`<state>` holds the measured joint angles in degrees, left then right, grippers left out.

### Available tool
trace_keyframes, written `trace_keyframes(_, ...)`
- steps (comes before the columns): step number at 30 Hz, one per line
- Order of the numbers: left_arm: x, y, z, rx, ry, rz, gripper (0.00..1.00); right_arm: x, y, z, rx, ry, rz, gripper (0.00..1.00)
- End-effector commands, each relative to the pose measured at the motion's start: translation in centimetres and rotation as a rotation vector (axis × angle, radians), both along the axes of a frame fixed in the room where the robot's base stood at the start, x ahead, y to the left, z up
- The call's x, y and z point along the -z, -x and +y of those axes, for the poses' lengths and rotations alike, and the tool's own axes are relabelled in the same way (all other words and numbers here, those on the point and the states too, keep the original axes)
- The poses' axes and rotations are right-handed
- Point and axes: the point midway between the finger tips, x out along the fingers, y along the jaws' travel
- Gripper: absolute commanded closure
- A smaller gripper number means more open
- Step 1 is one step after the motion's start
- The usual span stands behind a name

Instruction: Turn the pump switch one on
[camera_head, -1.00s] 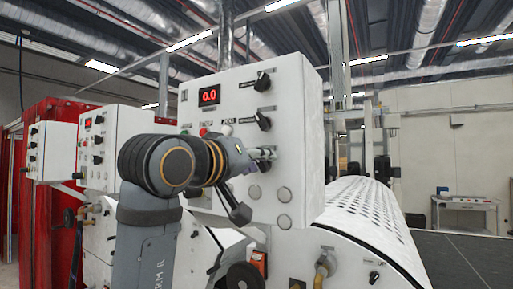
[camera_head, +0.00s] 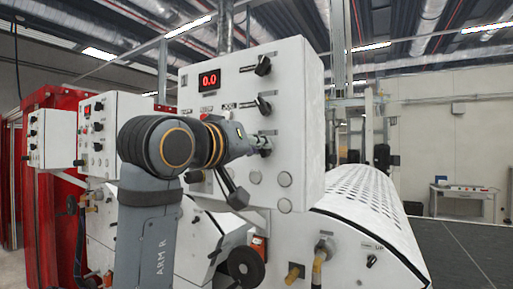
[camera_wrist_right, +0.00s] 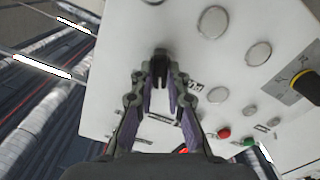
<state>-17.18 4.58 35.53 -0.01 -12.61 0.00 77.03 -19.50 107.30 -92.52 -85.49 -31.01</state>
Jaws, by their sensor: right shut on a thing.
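A white control box (camera_head: 300,85) carries a column of black rotary switches on its front. The top switch (camera_head: 263,65) and the middle switch (camera_head: 262,105) are clear of my arm. My right gripper (camera_head: 263,146) is at the lowest switch, which it mostly hides in the head view. In the right wrist view the fingertips of my right gripper (camera_wrist_right: 160,76) are closed around this black switch (camera_wrist_right: 160,55). The labels are too small to read, so I cannot tell which switch is pump switch one. My left gripper is in neither view.
A red digital display (camera_head: 209,80) reads 0.0. Red (camera_wrist_right: 224,133) and green (camera_wrist_right: 249,142) buttons and round grey caps (camera_wrist_right: 213,22) share the panel. A perforated white roller (camera_head: 365,205) lies to the right. Other control boxes (camera_head: 110,140) stand left.

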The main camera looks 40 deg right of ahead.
Motion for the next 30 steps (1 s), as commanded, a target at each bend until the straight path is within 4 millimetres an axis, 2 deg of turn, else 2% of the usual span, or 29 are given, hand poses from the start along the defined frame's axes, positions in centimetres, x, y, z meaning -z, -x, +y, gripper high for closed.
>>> trace_keyframes(30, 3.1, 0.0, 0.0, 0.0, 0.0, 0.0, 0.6, 0.0, 0.4, -0.1, -0.001, -0.232, -0.806, 1.0)
